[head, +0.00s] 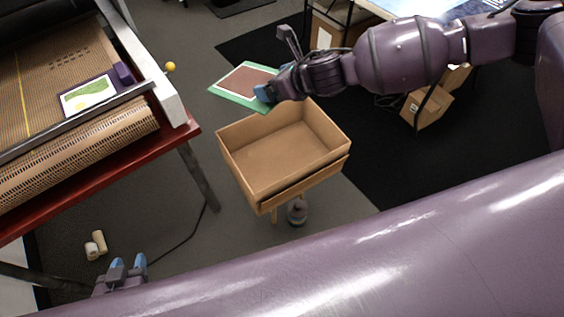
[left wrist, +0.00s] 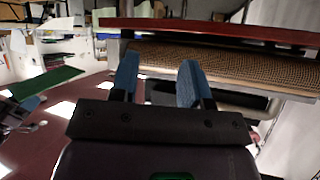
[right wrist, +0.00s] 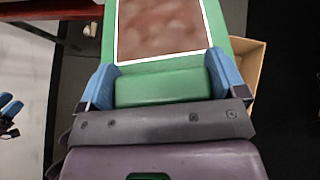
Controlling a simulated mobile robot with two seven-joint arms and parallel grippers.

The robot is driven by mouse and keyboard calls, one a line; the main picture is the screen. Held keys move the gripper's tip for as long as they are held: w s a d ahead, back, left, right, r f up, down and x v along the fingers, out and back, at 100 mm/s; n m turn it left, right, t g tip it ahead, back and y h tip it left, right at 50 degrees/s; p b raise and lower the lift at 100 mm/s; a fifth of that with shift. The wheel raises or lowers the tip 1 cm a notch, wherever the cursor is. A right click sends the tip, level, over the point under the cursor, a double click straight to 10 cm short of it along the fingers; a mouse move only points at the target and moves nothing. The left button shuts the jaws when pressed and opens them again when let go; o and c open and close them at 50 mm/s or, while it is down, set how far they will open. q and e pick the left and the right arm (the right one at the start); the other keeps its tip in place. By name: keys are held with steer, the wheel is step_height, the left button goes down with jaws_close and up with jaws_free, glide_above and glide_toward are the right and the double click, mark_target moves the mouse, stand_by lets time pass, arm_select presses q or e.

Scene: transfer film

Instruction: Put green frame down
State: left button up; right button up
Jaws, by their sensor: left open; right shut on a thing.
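The green frame (head: 221,92) has a brownish-red centre with a white border. My right gripper (head: 268,92) is shut on one end of it and holds it in the air beyond the open box. In the right wrist view the green frame (right wrist: 160,88) sits between both blue fingers of the right gripper (right wrist: 160,75).
An empty tan box (head: 232,160) stands in the middle on a stand. A machine with a woven belt (head: 40,90) and red edge is at left, with a purple frame (head: 62,101) on it. A cardboard box (head: 428,108) lies at right.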

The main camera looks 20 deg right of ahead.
steer(key=w+d+f+n+g+y+b, duration=0.1)
steer(key=w+d+f+n+g+b, duration=0.15)
steer(key=d+f, duration=0.55)
steer(key=w+d+f+n+g+b, duration=0.25)
steer(key=d+f+b, duration=0.2)
steer(key=f, duration=0.65)
step_height(320, 180, down, 20)
steer(key=b, duration=0.6)
steer(key=shift+w+d, duration=0.3)
steer(key=shift+w, duration=0.1)
steer(key=o, duration=0.7)
steer(key=shift+r, duration=0.1)
arm_select(q)
step_height(320, 180, down, 11)
steer(key=s+g+p, duration=0.1)
steer(key=p, duration=0.2)
steer(key=shift+s+d, duration=0.25)
steer(key=shift+s, duration=0.1)
arm_select(e)
steer(key=v, duration=1.2)
steer(key=shift+r, duration=0.2)
